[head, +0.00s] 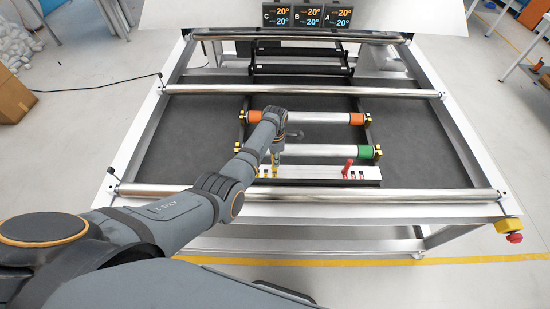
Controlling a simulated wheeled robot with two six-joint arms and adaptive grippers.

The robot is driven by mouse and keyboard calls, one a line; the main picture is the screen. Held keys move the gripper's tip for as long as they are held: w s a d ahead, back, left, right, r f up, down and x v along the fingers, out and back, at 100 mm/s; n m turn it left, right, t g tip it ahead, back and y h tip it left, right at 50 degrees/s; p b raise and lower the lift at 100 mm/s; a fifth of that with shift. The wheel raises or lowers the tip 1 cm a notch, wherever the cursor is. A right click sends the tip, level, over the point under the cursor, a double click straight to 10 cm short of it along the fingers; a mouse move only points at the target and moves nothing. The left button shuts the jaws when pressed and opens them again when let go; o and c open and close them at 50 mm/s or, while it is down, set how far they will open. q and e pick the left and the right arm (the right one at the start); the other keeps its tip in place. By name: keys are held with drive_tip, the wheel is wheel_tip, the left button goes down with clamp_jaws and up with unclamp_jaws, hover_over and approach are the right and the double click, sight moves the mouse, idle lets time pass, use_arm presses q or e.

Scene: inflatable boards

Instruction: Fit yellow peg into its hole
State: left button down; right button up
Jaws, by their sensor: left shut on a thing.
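My left gripper (277,152) reaches in from the left and points down over the left part of a white board (312,173). It is shut on the yellow peg (275,169), a small yellow piece just under the fingers. The peg's lower end is at the board, but I cannot tell whether it is in a hole or just above it. A red peg (348,165) stands upright near the right part of the board, with small red and dark marks beside it. My right gripper is not in view.
Behind the board lie a roller with a green end (365,152) and one with orange ends (357,118). Metal bars (320,194) cross the dark table. Three displays (308,16) stand at the back. The table's right side is clear.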

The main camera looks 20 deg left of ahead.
use_arm(q)
drive_tip(key=shift+f+b, duration=0.9)
drive_tip(key=shift+f, duration=0.3)
drive_tip(key=c, duration=1.1)
unclamp_jaws()
drive_tip(key=shift+c, duration=0.2)
wheel_tip(320, 180, up, 12)
drive_tip(key=shift+r, duration=0.1)
